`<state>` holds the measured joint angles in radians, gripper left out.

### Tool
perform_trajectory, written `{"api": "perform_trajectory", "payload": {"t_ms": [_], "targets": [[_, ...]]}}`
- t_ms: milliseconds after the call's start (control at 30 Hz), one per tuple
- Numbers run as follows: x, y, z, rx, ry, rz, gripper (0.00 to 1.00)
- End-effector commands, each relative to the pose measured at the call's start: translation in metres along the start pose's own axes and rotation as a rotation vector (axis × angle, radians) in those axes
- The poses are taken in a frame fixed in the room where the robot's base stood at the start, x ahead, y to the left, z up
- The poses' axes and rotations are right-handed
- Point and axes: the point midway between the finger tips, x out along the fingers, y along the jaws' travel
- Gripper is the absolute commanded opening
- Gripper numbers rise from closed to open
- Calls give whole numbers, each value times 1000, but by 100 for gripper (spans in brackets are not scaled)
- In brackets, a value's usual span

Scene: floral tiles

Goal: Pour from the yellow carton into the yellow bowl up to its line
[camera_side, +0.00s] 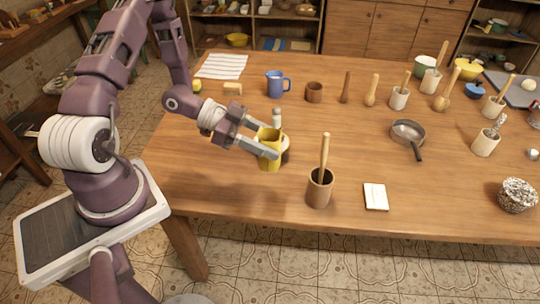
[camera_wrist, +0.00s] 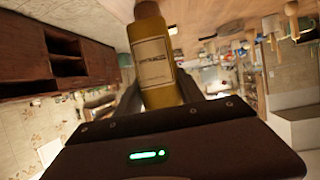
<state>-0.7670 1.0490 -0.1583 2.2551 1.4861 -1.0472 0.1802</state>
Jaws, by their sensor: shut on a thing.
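My gripper (camera_side: 262,141) is shut on the yellow carton (camera_side: 268,160) near the left part of the table. The carton looks roughly upright in the side view; I cannot tell whether its base touches the table. In the wrist view the carton (camera_wrist: 153,62) stands between my fingers, with a pale label facing the camera. A yellow bowl (camera_side: 468,69) sits at the far right back of the table. No line on it can be made out, and its inside is too small to read.
A pale bottle (camera_side: 277,119) stands close behind the carton. A brown mortar with a pestle (camera_side: 320,188) stands in front to the right. A pan (camera_side: 408,132), a blue mug (camera_side: 276,84) and several utensil pots stand farther off. Another yellow bowl (camera_side: 238,39) is on the back shelf.

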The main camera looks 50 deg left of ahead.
Motion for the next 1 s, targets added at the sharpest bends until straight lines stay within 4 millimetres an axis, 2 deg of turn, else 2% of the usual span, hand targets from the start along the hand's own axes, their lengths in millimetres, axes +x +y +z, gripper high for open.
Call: {"api": "perform_trajectory", "payload": {"t_ms": [667,767,833,1000], "targets": [[0,-1,0,-5,-4,-9,10],[1,-13,1,-57,-47,-96,10],[-2,-28,5,-132,-103,-208,10],[-22,-63,32,-352,-232,-480,10]]}}
